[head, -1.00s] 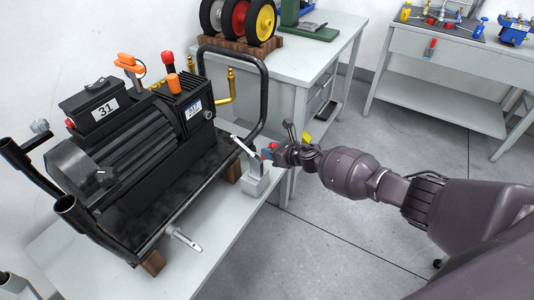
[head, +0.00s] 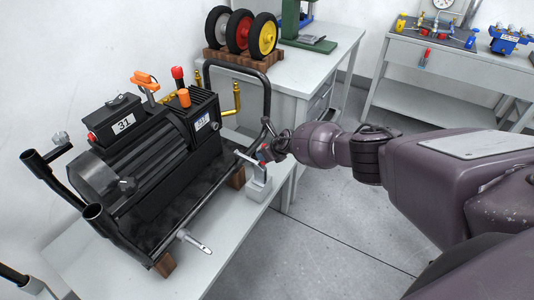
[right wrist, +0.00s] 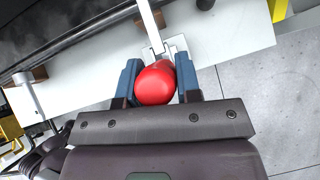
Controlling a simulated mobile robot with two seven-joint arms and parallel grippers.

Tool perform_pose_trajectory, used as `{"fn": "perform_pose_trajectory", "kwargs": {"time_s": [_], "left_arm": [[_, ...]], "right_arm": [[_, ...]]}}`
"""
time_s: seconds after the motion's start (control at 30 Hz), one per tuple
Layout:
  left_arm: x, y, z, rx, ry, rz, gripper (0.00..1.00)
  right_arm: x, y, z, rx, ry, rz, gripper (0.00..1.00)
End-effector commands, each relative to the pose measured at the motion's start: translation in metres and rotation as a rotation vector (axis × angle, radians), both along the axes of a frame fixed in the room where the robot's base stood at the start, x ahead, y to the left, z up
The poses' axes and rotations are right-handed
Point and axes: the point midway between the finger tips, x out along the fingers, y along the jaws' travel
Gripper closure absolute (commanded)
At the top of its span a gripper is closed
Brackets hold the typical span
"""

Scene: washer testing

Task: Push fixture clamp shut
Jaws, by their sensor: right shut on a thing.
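The fixture clamp (head: 258,185) is a small light grey block on the front edge of the white bench, right of the black machine. Its silver lever (head: 248,161) slants up and left from the block toward the machine frame. The clamp's red knob (right wrist: 155,83) shows large in the right wrist view, with the silver lever (right wrist: 149,22) running away behind it. My right gripper (head: 266,153) is at the clamp; its blue fingers (right wrist: 156,84) are shut on the red knob from both sides.
The black machine (head: 145,150) with its tubular frame fills the left bench (head: 230,245). A silver rod (head: 194,241) sticks out at its front. Floor (head: 330,235) is clear.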

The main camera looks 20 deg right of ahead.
Motion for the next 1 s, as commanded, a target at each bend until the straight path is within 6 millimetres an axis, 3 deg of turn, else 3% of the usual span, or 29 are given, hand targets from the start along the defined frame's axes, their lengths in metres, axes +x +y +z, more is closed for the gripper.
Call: {"fn": "perform_pose_trajectory", "kwargs": {"time_s": [1.0], "left_arm": [[-0.0029, 0.0012, 0.0032, 0.003, 0.002, 0.001, 0.57]], "right_arm": [[0.0068, 0.0058, -0.0013, -0.063, 0.081, 0.001, 1.00]]}}
